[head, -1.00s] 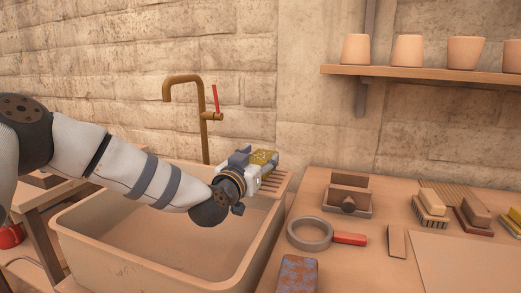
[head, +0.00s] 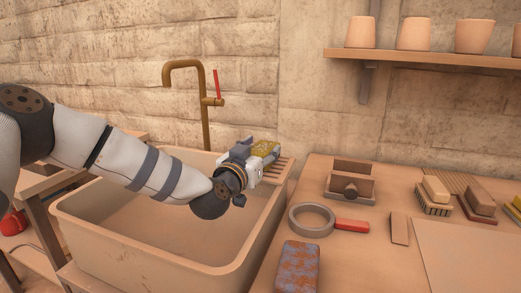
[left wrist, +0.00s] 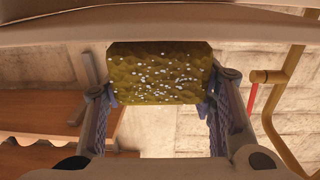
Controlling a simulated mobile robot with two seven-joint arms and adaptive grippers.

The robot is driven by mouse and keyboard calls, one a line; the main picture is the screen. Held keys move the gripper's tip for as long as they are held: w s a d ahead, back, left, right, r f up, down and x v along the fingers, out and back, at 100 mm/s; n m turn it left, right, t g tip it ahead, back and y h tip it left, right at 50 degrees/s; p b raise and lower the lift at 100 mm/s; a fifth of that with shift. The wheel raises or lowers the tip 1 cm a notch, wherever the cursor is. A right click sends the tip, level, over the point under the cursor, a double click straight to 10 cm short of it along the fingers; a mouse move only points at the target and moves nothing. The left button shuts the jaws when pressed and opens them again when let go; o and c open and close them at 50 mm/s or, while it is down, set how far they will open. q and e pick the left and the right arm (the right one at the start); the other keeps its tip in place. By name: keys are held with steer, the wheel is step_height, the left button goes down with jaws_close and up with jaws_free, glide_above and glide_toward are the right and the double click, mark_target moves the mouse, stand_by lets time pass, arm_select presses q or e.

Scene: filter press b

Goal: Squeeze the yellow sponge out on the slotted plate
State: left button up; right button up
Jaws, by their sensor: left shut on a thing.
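The yellow sponge (head: 265,148) is speckled with white. My left gripper (head: 258,153) is shut on it at the far right corner of the sink, at the slotted plate (head: 285,170). In the left wrist view the sponge (left wrist: 158,75) spans between the two fingers, pressed from both sides. The gripper and sponge hide part of the plate. I cannot tell whether the sponge touches the plate. My right gripper is in neither view.
The sink basin (head: 85,222) lies under my left arm. A brass tap (head: 205,125) with a red lever rises behind it. On the counter are a wooden box (head: 350,188), a red-handled ring (head: 311,222), a mottled block (head: 299,267) and several brushes (head: 434,195).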

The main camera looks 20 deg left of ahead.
arm_select(q)
steer(key=shift+f, duration=0.7)
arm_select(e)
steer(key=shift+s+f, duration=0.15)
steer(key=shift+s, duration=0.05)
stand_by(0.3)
arm_select(q)
step_height(320, 180, up, 8)
steer(key=p, duration=0.2)
steer(key=shift+f+p, duration=0.2)
steer(key=shift+p, duration=0.2)
steer(key=shift+f, duration=0.1)
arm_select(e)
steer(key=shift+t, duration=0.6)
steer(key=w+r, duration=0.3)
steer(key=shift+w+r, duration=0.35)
arm_select(q)
steer(key=shift+f, duration=0.1)
